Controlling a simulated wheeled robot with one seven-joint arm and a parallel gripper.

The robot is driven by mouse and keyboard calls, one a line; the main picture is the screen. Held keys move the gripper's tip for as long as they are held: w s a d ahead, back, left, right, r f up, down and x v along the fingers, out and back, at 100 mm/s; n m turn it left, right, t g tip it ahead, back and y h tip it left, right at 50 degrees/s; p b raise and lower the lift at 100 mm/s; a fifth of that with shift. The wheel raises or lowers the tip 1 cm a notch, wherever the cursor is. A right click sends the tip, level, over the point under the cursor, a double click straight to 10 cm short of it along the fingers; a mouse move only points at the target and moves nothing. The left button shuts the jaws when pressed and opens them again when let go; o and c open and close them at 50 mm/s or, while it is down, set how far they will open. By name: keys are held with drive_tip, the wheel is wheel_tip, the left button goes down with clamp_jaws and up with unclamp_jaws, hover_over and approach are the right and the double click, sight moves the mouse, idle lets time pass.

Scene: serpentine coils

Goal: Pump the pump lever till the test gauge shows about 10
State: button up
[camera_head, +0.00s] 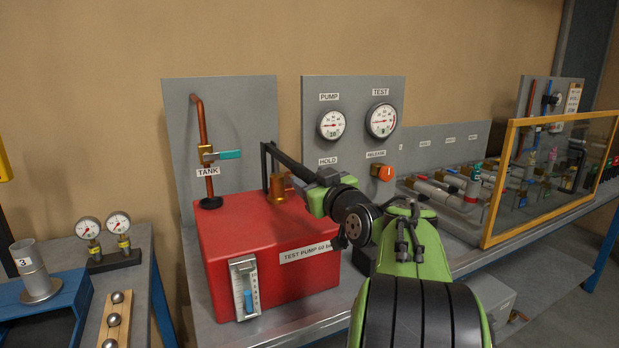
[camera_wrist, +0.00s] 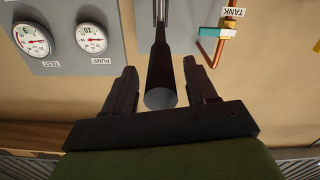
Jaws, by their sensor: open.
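The pump lever (camera_head: 290,163) is a dark bar rising from the red test pump box (camera_head: 222,250) and sloping down right to my gripper. In the wrist view the lever's round end (camera_wrist: 160,97) lies between the two fingers of my gripper (camera_wrist: 159,68). The fingers are apart, with a gap on each side of the lever. In the head view my wrist hides the fingers. The test gauge (camera_head: 381,121) is on the grey panel, right of the pump gauge (camera_head: 331,125). Both also show in the wrist view, test (camera_wrist: 33,40) and pump (camera_wrist: 91,38). Their needles are too small to read exactly.
An orange release knob (camera_head: 382,172) sits below the gauges. A tank valve with a teal handle (camera_head: 229,155) is behind the box. A yellow-framed clear screen (camera_head: 513,190) stands at right. A separate bench at left holds two small gauges (camera_head: 119,224).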

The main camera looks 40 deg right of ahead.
drive_tip(key=shift+w+d, duration=0.1)
drive_tip(key=shift+w, duration=0.45)
clamp_jaws()
drive_tip(key=shift+g+y, duration=0.3)
drive_tip(key=shift+g, duration=0.6)
wheel_tip(320, 180, up, 4)
drive_tip(key=p, duration=0.6)
drive_tip(key=shift+w+r, duration=0.1)
drive_tip(key=shift+r, duration=0.15)
unclamp_jaws()
drive_tip(key=shift+f, duration=0.1)
